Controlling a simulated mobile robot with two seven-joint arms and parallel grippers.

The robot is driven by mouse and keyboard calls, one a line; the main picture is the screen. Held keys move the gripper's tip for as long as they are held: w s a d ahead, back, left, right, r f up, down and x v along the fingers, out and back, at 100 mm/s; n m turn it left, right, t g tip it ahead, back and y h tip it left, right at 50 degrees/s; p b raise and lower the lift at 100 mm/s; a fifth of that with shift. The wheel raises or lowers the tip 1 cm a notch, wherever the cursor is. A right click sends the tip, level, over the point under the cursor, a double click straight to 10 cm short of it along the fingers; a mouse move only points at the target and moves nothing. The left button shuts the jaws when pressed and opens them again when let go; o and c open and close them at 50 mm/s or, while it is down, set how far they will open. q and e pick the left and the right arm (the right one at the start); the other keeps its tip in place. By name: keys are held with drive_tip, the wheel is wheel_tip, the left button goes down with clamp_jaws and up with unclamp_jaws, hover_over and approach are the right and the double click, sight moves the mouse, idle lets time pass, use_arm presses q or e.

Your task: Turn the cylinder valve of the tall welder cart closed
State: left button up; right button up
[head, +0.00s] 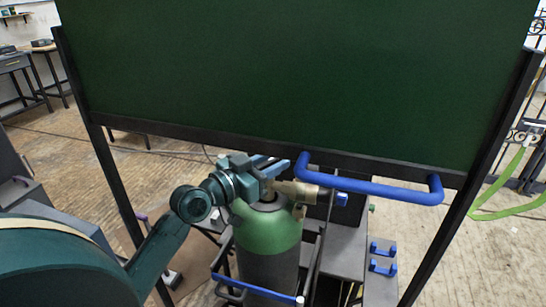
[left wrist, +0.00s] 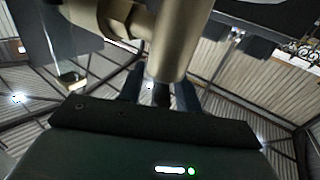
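The green-topped gas cylinder (head: 268,232) stands upright on the welder cart (head: 252,289). Its brass valve body (head: 295,190) is at the top, and a large brass part (left wrist: 178,40) fills the upper middle of the left wrist view. My left gripper (head: 272,167) is at the cylinder's top, close beside the brass. In the left wrist view my gripper's fingers (left wrist: 160,94) stand apart, with their tips hidden behind the brass. I cannot tell whether they touch or grip the valve. The valve's handwheel is not clearly visible. My right gripper is not in view.
Small blue handles (head: 383,258) are lower right. Open floor (head: 440,235) lies to the right.

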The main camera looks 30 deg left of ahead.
use_arm(q)
drive_tip(key=shift+w+d, duration=0.1)
drive_tip(key=shift+w, duration=0.25)
drive_tip(key=shift+c, duration=0.2)
clamp_jaws()
